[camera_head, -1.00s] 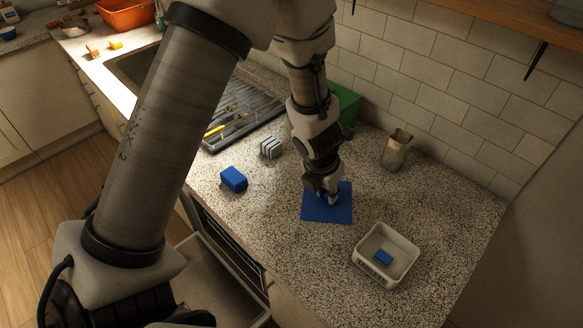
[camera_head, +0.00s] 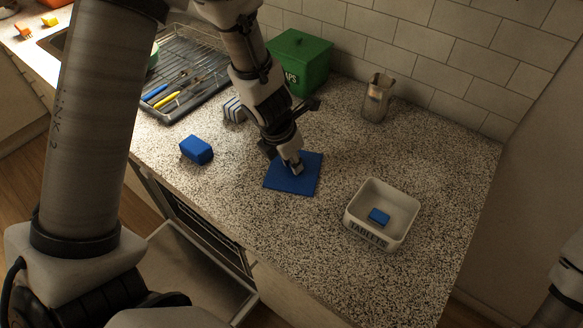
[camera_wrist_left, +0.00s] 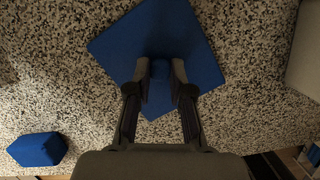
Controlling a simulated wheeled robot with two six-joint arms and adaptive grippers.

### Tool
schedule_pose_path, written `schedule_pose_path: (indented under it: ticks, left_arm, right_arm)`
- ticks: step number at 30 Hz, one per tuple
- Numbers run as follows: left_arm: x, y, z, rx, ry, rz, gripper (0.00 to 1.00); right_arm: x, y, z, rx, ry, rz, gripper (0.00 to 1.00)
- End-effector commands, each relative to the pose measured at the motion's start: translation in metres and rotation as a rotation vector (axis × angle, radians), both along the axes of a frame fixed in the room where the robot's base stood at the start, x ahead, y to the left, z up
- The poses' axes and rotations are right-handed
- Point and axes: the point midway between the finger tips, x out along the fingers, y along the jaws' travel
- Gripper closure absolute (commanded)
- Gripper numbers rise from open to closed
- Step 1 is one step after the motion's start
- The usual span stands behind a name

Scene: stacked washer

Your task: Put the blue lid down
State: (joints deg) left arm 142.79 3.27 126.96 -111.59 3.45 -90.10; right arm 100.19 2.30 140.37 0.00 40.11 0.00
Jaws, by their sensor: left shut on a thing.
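The blue lid (camera_head: 307,180) is a flat square plate with a small knob in its middle. It lies level at the counter surface, though I cannot tell whether its whole underside touches. My left gripper (camera_head: 293,166) comes down over the lid from above. In the left wrist view its fingers (camera_wrist_left: 160,72) are shut on the knob, with the blue plate (camera_wrist_left: 203,65) spread out beneath them. The fingers hide part of the lid's middle. My right gripper is out of view.
A blue block (camera_head: 197,150) lies left of the lid, with a striped block (camera_head: 233,109) behind. A white tray marked TABLETS (camera_head: 358,232) holds a small blue tablet (camera_head: 379,216). A green bin (camera_head: 299,62), glass jar (camera_head: 376,98) and dish rack (camera_head: 186,70) stand farther back.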

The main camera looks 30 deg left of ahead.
Motion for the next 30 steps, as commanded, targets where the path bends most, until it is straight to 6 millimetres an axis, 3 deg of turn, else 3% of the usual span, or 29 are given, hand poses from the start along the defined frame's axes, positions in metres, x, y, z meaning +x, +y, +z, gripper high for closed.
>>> schedule_pose_path:
  ticks: [8, 9, 10, 21, 25, 30]
  left_arm:
    - [0.0, 0.0, -0.003, 0.0, 0.0, 0.001, 1.0]
    - [0.0, 0.0, -0.001, 0.0, 0.0, 0.001, 0.65]
    - [0.0, 0.0, -0.001, 0.0, 0.0, 0.001, 0.54]
    - [0.0, 0.0, 0.006, 0.0, 0.0, 0.001, 0.54]
    - [-0.005, 0.002, 0.031, -0.002, 0.001, 0.003, 0.54]
    - [-0.016, 0.006, 0.079, -0.002, 0.0, 0.003, 0.54]
  right_arm:
    - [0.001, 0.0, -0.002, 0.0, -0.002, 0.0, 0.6]
    - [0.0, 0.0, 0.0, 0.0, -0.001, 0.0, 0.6]
    - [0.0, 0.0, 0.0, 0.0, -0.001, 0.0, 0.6]
    - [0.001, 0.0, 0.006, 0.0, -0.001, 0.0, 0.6]
    - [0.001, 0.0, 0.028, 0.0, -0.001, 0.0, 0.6]
    - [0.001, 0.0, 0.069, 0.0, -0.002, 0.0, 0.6]
